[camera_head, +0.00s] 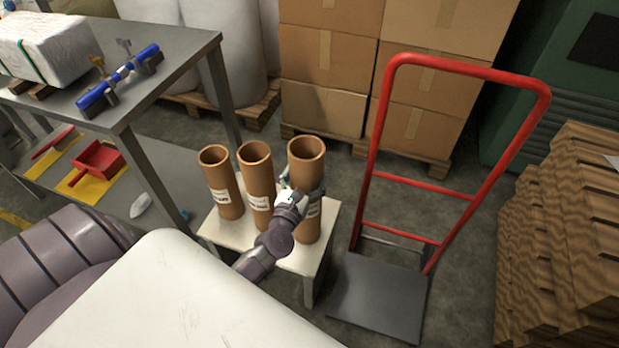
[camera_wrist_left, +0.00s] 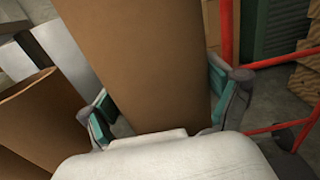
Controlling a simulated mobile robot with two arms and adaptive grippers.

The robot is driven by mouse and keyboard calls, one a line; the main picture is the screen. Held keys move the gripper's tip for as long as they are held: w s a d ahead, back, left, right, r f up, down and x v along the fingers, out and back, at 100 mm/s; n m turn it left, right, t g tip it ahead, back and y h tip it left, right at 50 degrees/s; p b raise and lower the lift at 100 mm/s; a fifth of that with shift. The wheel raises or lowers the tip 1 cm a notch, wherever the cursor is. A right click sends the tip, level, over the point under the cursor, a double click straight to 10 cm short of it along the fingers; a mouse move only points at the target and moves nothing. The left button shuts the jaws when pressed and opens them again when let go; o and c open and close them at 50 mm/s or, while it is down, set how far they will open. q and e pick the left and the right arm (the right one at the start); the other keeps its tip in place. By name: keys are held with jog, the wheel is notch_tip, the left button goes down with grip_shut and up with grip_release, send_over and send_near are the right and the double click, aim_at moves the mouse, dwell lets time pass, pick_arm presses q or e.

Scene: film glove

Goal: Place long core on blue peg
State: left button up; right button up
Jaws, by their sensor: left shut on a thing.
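Three brown cardboard cores stand upright on a small pale stool (camera_head: 212,228) in the head view: a left core (camera_head: 221,180), a middle core (camera_head: 256,178) and the tallest, right core (camera_head: 307,160). My left gripper (camera_head: 303,188) is around the right core, shut on it at about mid-height. In the left wrist view, this core (camera_wrist_left: 145,60) stands between the two teal-padded fingers, with another core (camera_wrist_left: 35,115) to the left. A blue peg (camera_head: 118,78) lies in dark holders on the grey table's right end. My right gripper is not in view.
The grey table (camera_head: 150,92) also holds a white wrapped block (camera_head: 45,48). A red hand truck (camera_head: 430,170) stands right of the stool. Stacked cardboard boxes (camera_head: 330,55) are behind, and stacked brown sheets (camera_head: 560,240) are at right. A red dustpan (camera_head: 98,160) lies on the lower shelf.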

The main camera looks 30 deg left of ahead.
pick_arm(q)
jog(key=shift+s+a, duration=0.15)
jog(key=shift+a, duration=0.05)
jog(key=o, duration=1.5)
jog(key=shift+d+f, duration=0.1)
